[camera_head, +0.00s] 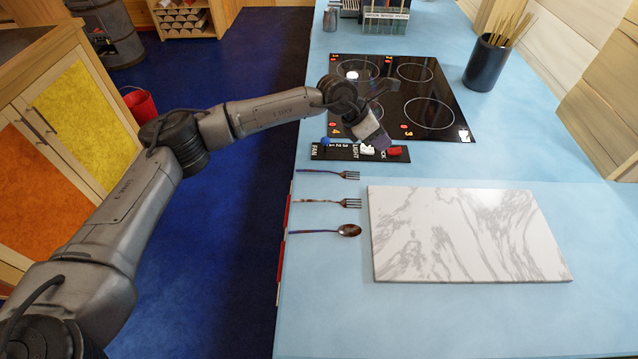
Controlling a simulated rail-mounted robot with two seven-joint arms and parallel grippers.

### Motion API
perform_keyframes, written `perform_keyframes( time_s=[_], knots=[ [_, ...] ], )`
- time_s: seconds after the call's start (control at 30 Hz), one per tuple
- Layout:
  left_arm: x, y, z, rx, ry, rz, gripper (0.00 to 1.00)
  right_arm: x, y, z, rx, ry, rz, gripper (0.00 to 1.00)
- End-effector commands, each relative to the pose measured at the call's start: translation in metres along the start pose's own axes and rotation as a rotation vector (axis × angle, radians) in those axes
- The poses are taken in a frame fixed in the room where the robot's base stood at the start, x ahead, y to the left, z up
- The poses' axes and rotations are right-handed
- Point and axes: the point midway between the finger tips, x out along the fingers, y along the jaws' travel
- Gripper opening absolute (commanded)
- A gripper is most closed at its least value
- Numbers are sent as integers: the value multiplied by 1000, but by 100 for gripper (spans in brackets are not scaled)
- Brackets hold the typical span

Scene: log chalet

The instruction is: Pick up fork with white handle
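Two forks lie on the light blue counter (330,300), left of the marble board. The upper fork (330,173) has a dark bluish handle. The lower fork (327,203) has a paler, mottled handle that looks whitish in part. Both have their tines to the right. My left gripper (380,142) is over the control panel at the front of the cooktop, above and to the right of both forks and apart from them. Its fingers are small and seen from behind, so I cannot tell their opening. My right gripper is out of view.
A spoon (347,231) lies below the forks. A white marble board (465,235) lies to their right. The black cooktop (430,85) and the control panel (335,152) with knobs are above. A dark utensil pot (485,64) stands at upper right. The counter's left edge is close to the handles.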

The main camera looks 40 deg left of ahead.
Motion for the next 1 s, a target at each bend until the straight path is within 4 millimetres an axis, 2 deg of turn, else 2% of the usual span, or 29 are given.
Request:
perform_keyframes(
  time_s=[0.1, 0.23, 0.4, 0.57, 0.67, 1.0],
  knots=[
    [-6, 9, -41, 56, 251, 15, 16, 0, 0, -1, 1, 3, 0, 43],
    [-19, 10, -76, 103, 481, 5, 16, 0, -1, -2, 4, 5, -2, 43],
    [-36, 6, -102, 129, 675, -38, 16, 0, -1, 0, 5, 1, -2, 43],
    [-44, 3, -114, 144, 758, -72, 16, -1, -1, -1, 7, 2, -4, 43],
    [-38, 2, -122, 161, 766, -84, 16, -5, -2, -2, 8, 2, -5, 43],
    [3, 0, -159, 163, 763, -85, 16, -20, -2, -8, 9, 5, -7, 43]
  ],
)
